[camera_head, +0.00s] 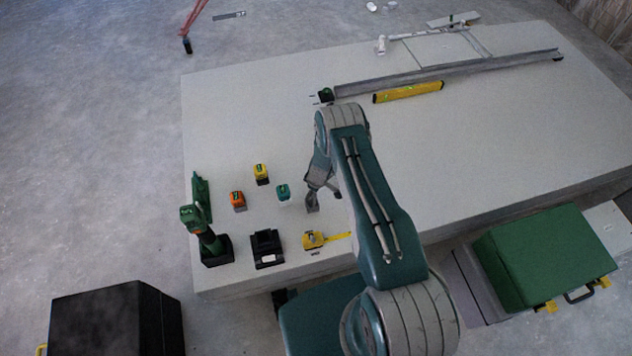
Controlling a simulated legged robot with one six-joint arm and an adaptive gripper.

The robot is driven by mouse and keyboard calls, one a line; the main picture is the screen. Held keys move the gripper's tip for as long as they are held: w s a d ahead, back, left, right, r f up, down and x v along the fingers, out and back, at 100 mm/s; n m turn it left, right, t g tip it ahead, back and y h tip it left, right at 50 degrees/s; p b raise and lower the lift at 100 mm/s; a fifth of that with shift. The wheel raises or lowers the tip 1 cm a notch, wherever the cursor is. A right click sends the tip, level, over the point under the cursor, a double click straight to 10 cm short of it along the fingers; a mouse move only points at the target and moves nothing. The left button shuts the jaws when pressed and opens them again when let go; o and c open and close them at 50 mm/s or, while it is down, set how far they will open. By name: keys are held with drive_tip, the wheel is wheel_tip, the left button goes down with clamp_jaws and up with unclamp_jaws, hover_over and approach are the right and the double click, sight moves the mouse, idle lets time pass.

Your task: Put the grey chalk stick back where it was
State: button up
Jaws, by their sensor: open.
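I cannot make out the grey chalk stick; it may be too small to tell or hidden by my arm. My gripper (312,206) is open, pointing down over the front left part of the pale panel (480,130). It is right of a small green-topped block (283,192) and above a yellow tape measure (314,240) in the picture. I cannot see anything held between its fingers.
Orange (238,200) and yellow (261,173) blocks, a green drill (207,232) and a black charger (267,247) stand left of my gripper. A yellow level (408,92) lies at the back.

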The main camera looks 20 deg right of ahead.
wheel_tip(320, 180, up, 45)
drive_tip(key=s+a+m+t, duration=0.2)
drive_tip(key=s+m, duration=0.1)
drive_tip(key=s+r+m+t, duration=0.1)
drive_tip(key=s+r+m, duration=0.1)
drive_tip(key=s+r, duration=1)
drive_tip(key=s+d+r+m+t+h, duration=0.1)
drive_tip(key=s+r+m, duration=0.3)
drive_tip(key=s, duration=1.1)
wheel_tip(320, 180, up, 2)
drive_tip(key=shift+d+r, duration=0.2)
drive_tip(key=shift+d, duration=0.1)
drive_tip(key=shift+a, duration=0.1)
